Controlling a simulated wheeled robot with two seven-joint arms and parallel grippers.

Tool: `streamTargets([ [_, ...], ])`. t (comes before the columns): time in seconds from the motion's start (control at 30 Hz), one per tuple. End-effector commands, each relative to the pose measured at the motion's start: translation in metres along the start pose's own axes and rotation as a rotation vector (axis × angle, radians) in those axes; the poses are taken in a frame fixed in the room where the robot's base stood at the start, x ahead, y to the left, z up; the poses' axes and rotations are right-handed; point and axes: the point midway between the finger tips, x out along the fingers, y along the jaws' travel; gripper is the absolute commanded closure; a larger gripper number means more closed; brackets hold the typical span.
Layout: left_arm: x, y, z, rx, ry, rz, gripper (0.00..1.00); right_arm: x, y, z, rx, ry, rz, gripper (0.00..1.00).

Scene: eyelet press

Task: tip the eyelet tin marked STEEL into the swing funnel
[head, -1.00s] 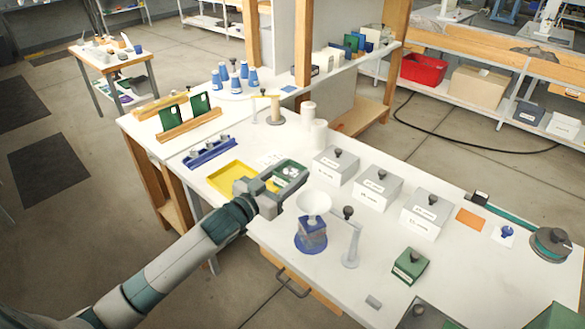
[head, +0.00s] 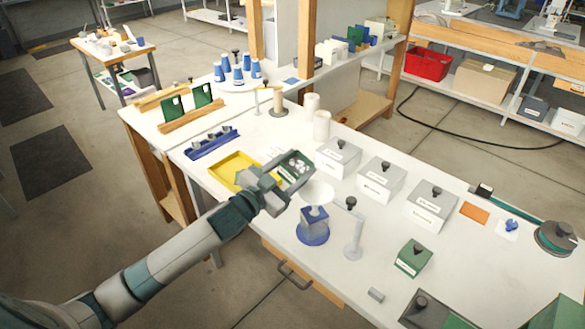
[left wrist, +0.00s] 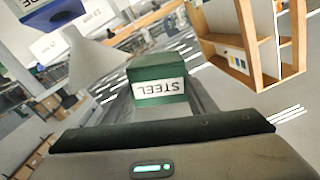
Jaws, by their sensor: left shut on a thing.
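The green tin (head: 306,158) is held by my left gripper (head: 283,184), which is shut on it. Its white label reads STEEL, upside down, in the left wrist view (left wrist: 158,84). In the head view its open top shows small pale pieces inside. The white swing funnel (head: 317,193) sits above a blue stand (head: 313,227), just right of and below the tin in the picture. The funnel also shows in the left wrist view (left wrist: 92,66), left of the tin. I cannot tell whether the tin overlaps the funnel mouth. My right gripper is not in view.
A grey post with a black knob (head: 353,230) stands right of the funnel. Grey-lidded white boxes (head: 380,182) line the bench behind. A yellow tray (head: 228,167) lies left of the tin. A green box (head: 413,260) stands at the front right.

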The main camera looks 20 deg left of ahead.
Motion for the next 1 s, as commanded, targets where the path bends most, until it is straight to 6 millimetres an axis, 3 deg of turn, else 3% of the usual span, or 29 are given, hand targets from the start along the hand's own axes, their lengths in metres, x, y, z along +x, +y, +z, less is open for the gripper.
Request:
streamTargets([
  [0.03,0.0,0.005,0.003,0.081,0.004,0.002,0.77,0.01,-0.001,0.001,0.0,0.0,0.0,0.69],
  [0.17,0.0,0.015,-0.001,0.311,0.005,0.001,0.77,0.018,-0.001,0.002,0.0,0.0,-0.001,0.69],
  [0.5,0.0,0.034,-0.02,0.857,0.0,-0.001,0.77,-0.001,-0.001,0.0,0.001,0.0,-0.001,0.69],
  [0.73,0.0,0.043,-0.022,1.084,0.0,-0.001,0.77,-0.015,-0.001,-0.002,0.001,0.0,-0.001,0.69],
  [1.0,0.0,0.047,-0.021,1.172,0.001,0.0,0.77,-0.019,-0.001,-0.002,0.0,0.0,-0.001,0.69],
])
